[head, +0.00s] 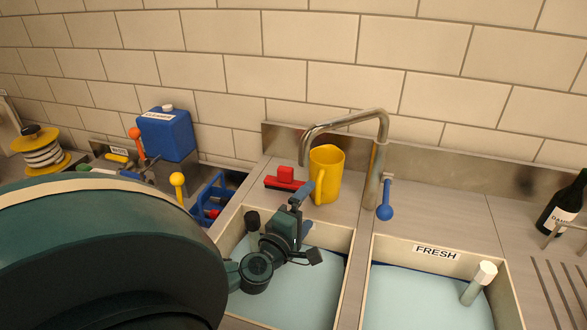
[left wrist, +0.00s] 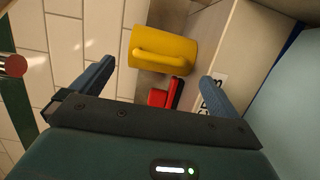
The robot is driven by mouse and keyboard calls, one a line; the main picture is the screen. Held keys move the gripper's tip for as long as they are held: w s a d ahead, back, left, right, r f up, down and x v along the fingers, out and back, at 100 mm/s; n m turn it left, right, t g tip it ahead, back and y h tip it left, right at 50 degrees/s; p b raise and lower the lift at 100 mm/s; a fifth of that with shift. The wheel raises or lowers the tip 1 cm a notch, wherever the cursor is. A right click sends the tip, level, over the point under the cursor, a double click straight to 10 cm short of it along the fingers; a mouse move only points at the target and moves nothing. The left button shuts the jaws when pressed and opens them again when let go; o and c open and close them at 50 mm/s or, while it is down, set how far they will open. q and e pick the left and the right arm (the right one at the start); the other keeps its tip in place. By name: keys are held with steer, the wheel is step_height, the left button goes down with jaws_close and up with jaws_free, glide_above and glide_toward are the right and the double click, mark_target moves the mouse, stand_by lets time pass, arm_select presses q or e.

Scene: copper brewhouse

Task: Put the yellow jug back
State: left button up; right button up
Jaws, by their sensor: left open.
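The yellow jug (head: 329,174) stands upright on the ledge behind the sinks, just left of the tap, its handle toward the front left. My left gripper (head: 307,207) is open, over the back of the left basin, just in front of the jug. In the left wrist view the yellow jug (left wrist: 175,53) lies ahead of my left gripper (left wrist: 159,70), roughly in line with the gap between the blue fingers. The fingers do not appear to touch it. My right gripper is not in view.
A red scrubber (head: 286,179) lies left of the jug. The curved tap (head: 372,160) with a blue lever (head: 385,206) is close on its right. A blue cleaner can (head: 166,135) and blue rack (head: 211,198) stand left. The basin marked FRESH (head: 436,252) and a dark bottle (head: 561,211) are right.

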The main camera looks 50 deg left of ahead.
arm_select(q)
steer(key=v, duration=0.6)
stand_by(0.6)
